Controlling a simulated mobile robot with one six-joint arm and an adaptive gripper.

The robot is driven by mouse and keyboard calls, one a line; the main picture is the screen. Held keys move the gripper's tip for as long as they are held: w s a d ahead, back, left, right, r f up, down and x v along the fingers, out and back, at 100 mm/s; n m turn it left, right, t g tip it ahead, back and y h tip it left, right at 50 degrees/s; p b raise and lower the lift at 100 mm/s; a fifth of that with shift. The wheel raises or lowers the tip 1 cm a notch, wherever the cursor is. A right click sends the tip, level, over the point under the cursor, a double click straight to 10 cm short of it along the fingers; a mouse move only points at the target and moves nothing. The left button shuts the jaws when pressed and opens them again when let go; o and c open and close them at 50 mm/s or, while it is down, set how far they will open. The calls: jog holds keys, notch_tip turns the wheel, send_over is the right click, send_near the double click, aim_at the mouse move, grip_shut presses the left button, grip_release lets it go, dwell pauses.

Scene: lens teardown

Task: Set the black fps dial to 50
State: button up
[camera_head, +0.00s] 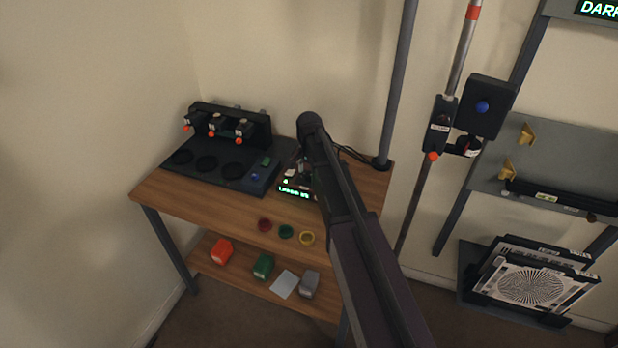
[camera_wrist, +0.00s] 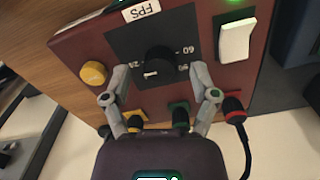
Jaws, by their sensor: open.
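The black fps dial (camera_wrist: 158,62) shows in the wrist view on a dark square plate of a dark red panel (camera_wrist: 205,22). An upside-down FPS label (camera_wrist: 141,12) is at the plate's top edge. A short white mark on the dial points to the picture's left or lower left. Upside-down numbers flank the dial; 60 is readable at right, the others are small or partly covered. My gripper (camera_wrist: 161,69) is open, with one finger on each side of the dial and visible gaps between. In the head view my arm hides the dial.
Near the dial are a yellow knob (camera_wrist: 94,73), a white switch (camera_wrist: 236,41) and a red-ended black cable (camera_wrist: 233,108). In the head view, a black three-dial rack (camera_head: 230,125) stands left on the wooden table (camera_head: 215,210). Small coloured rings lie at the table's front.

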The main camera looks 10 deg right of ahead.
jog(key=shift+f, duration=0.3)
grip_shut()
